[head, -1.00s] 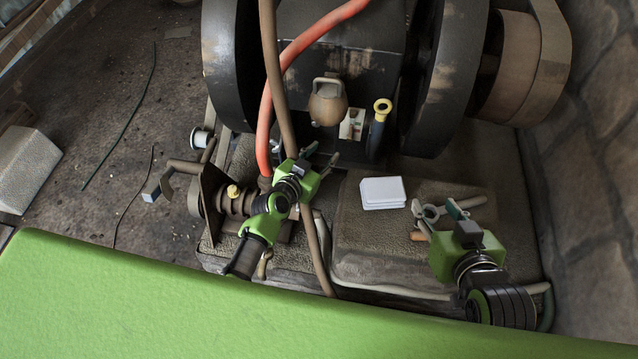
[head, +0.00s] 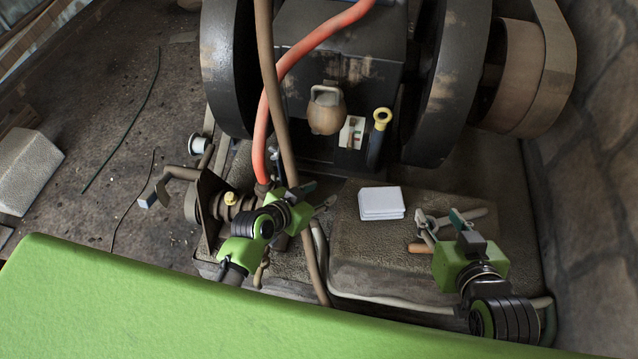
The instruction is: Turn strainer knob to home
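No part in view is clearly marked as the strainer knob. A small brass-yellow knob (head: 231,198) sits on top of the dark ribbed fitting (head: 240,209) behind a rusty plate at the left of the engine; I cannot tell whether it is the strainer's. My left gripper (head: 322,195) is to the right of this fitting, by the brown hose, with its fingers apart and nothing visible between them. My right gripper (head: 441,220) is above the stone block at the right, its fingers apart near a metal tool with a ring end (head: 468,213); no grip on it shows.
A red hose (head: 265,120) and a brown hose (head: 280,130) run down close to my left gripper. A yellow-ringed handle (head: 381,120) and a switch plate (head: 351,132) are on the engine front.

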